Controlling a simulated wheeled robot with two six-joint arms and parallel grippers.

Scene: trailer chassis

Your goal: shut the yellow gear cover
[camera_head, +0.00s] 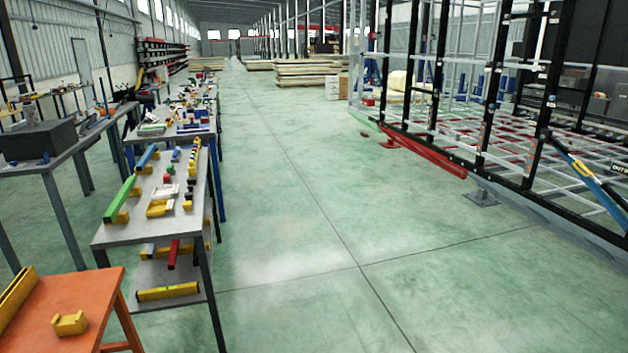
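I cannot make out a yellow gear cover for certain. A yellow bracket-like block (70,323) lies on the orange table (52,300) at the bottom left. A longer yellow piece (14,297) stands at that table's left side, cut off by the picture's edge. Other yellow pieces (160,207) lie on the grey workbench (130,235) behind it. Neither my left nor my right gripper shows in the head view.
A row of workbenches (185,137) with tools and parts runs along the left. A black frame with silver bars (510,140) stands on the right, with a red beam (425,152) low along it. Stacked boards (307,72) lie far back. The green floor (320,230) between is clear.

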